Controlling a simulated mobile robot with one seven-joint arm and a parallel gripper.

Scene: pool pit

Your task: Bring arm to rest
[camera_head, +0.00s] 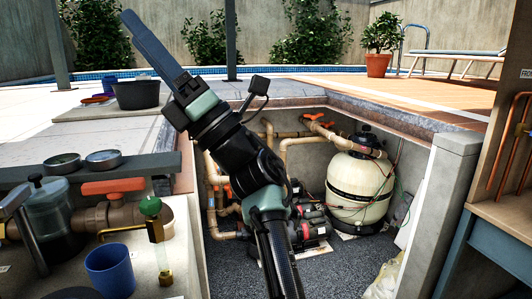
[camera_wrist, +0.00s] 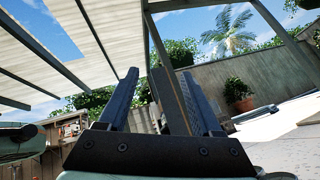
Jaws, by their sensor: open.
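My gripper (camera_head: 128,17) is raised in the air at the upper left of the head view, with its fingers pointing up and to the left. In that view the fingers overlap, seen nearly side on. In the wrist view my gripper (camera_wrist: 160,74) shows two dark fingers standing apart with nothing held between them. Behind them are a post, a wall and greenery. My arm rises from the bottom middle of the head view, bent at a joint in front of the pit, and touches nothing that I can see.
The pit holds a cream filter tank (camera_head: 359,187), orange-handled pipes and pumps. At left, a bench carries a blue cup (camera_head: 109,270), a brass valve with a green top (camera_head: 151,207) and a pipe with an orange handle (camera_head: 113,187). A dark pot (camera_head: 136,95) stands on the deck behind.

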